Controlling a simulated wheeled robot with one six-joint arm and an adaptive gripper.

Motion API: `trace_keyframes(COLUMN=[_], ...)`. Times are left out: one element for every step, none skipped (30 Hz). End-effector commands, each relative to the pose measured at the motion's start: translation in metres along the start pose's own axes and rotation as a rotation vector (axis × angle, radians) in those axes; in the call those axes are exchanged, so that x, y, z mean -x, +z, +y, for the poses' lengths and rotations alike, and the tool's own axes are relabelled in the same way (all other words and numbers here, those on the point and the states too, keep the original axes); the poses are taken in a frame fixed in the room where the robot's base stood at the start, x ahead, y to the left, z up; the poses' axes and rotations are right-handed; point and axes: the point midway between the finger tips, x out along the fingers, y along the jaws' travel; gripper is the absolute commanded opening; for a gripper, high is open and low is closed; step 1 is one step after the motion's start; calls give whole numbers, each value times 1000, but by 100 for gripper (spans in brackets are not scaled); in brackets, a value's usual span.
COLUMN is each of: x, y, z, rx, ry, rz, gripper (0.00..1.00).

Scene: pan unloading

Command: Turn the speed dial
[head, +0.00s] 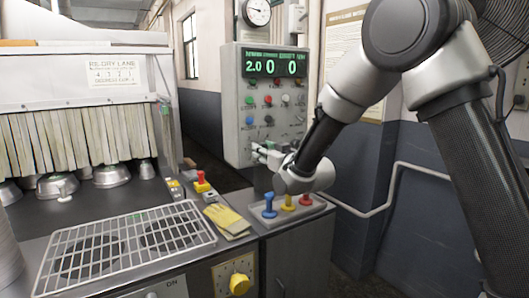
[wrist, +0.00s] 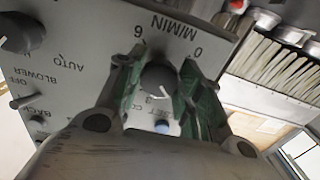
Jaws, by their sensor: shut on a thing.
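The speed dial (wrist: 159,76) is a dark round knob on the grey control panel (head: 238,120). In the wrist view its scale shows upside down, with 6, 3, 0 and "M/MIN" around it. A white pointer mark shows on the knob's lower part. My gripper (wrist: 160,88) has its two green-padded fingers on either side of the knob and is shut on it. In the head view my gripper (head: 262,153) is at the panel's lower part, and the dial is hidden there by the gripper and arm. The panel's green display (head: 274,65) reads 2.0, 0 and 0.
Other knobs and switches (wrist: 22,32) lie close beside the dial. Below my arm is a tray (head: 310,208) with blue, yellow and red levers. A wire rack (head: 120,250), yellow gloves (head: 228,220) and a curtained machine (head: 85,140) with pans stand to the left.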

Motion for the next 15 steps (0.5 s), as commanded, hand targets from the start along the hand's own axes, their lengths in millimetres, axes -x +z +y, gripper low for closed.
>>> trace_keyframes(x=[0, 0, 0, 0, 0, 0, 0, 0, 0, 0, 0, 0, 0, 0, 0], y=[0, 0, 0, 0, 0, 0, 0, 0, 0, 0, 0, 0, 0, 0, 0], z=[0, 0, 0, 0, 0, 0, 0, 0, 1, 1, 1, 1, 1, 1, 1], rx=[15, 26, 45, 60, 78, 103, 125, 148, 181, 206, 232, 269, 297, 326, 365], ry=[0, 0, 0, 0, 0, 0, 0, 0, 0, 0, 0, 0, 0, 0, 0], rz=[0, 0, 0, 0, 0, 0, 0, 0, 0, 0, 0, 0, 0, 0, 0], gripper=[13, 13, 13, 13, 13, 13, 13, 13, 13, 13, 13, 13, 13, 13, 13])
